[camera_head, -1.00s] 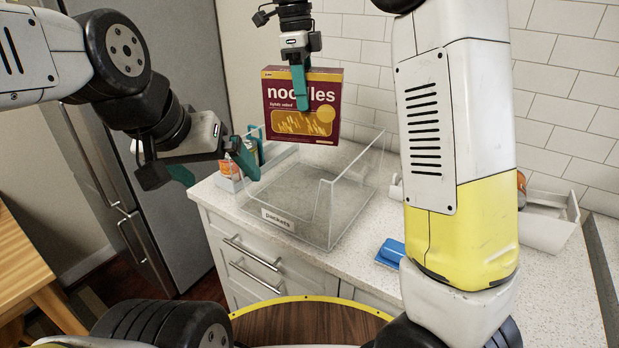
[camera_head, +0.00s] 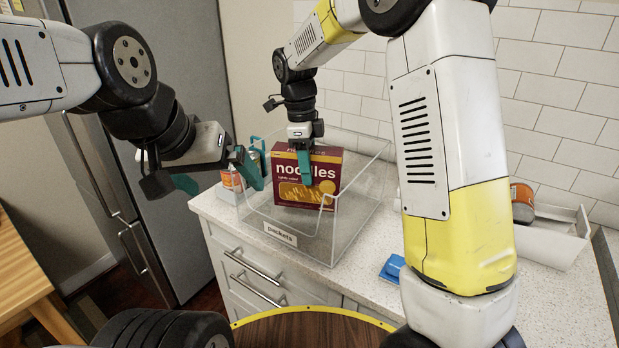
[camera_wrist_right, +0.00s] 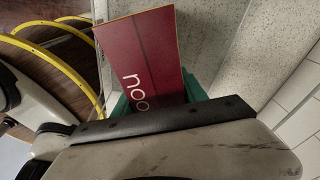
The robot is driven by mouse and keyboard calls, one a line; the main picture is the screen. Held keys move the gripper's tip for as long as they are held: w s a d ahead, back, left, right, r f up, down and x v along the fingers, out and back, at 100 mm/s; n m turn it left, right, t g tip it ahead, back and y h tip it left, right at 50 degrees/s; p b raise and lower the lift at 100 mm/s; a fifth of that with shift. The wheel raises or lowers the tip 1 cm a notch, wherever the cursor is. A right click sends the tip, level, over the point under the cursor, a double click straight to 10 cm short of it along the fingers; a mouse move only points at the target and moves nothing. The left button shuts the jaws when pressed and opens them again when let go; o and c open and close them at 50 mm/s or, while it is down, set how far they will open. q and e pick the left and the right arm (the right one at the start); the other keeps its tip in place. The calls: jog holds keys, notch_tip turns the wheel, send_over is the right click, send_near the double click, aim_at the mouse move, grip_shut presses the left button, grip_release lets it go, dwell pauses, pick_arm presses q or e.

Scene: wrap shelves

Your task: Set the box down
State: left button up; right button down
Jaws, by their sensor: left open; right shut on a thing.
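The dark red noodles box (camera_head: 315,188) is upright inside the clear bin (camera_head: 345,222) labelled "packets" on the counter. My right gripper (camera_head: 305,172) comes down from above and is shut on the box's top part. The box also shows in the right wrist view (camera_wrist_right: 145,65), between the teal fingers (camera_wrist_right: 160,95). I cannot tell whether the box's bottom touches the bin floor. My left gripper (camera_head: 218,178) is open and empty, to the left of the bin.
A small container with cans (camera_head: 232,185) stands left of the bin. A blue item (camera_head: 392,268) lies on the counter to the right. A white tray with a can (camera_head: 545,235) is at the far right. A grey fridge (camera_head: 165,130) stands at the left.

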jog(key=shift+f, duration=2.15)
jog(key=c, duration=0.6)
grip_release()
jog(key=shift+f, duration=0.15)
